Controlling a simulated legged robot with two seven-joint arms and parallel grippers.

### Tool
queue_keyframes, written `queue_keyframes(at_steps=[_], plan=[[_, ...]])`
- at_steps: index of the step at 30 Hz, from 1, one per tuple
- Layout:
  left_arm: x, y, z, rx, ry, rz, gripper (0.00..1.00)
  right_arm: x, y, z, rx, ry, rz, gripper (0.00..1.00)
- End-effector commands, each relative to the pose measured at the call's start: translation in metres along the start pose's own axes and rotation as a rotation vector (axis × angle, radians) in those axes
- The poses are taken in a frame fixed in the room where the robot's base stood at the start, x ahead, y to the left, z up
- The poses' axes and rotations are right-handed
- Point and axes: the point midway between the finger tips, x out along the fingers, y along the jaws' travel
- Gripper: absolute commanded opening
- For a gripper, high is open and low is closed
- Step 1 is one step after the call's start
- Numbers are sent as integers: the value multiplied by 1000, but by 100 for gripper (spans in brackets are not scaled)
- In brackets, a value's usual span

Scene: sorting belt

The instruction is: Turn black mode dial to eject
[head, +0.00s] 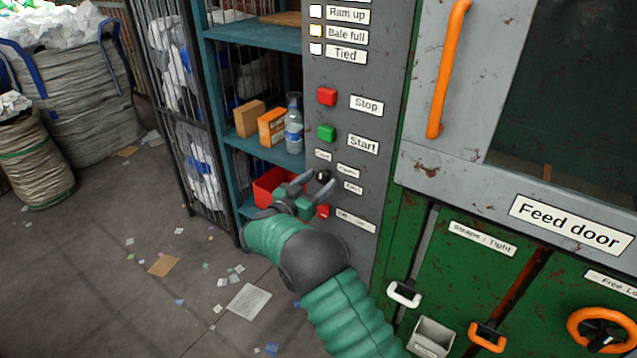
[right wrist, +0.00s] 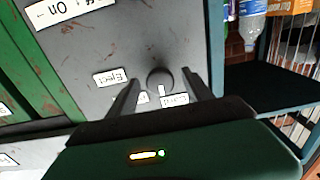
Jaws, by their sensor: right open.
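The black mode dial (head: 323,176) is a small round knob on the grey control panel, with small white labels around it. In the right wrist view the dial (right wrist: 160,77) shows upside down, with a short white mark by its lower edge. The Eject label (right wrist: 110,78) is to its left there; in the head view a small Eject label (head: 353,187) is below right of the dial. My right gripper (head: 316,182) is open, its fingers on both sides of the dial. I cannot tell whether they touch it. My left gripper is out of view.
A red Stop button (head: 327,96) and green Start button (head: 326,133) are above the dial. A red button (head: 323,211) is close below my fingers. Blue shelves (head: 262,150) stand left of the panel, the feed door (head: 570,225) to the right.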

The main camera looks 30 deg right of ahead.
Motion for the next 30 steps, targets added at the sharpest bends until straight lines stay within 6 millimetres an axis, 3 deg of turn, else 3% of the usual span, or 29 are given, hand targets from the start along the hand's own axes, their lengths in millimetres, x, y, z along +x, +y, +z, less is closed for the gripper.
queue_keyframes(at_steps=[8, 22, 30], plan=[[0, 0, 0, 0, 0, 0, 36, 4, 0, 0, 0, 0, -1, 59], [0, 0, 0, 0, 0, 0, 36, 3, -1, 0, 0, 0, -2, 0], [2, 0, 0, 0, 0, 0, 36, 3, -1, 0, 22, -1, -3, 0]])
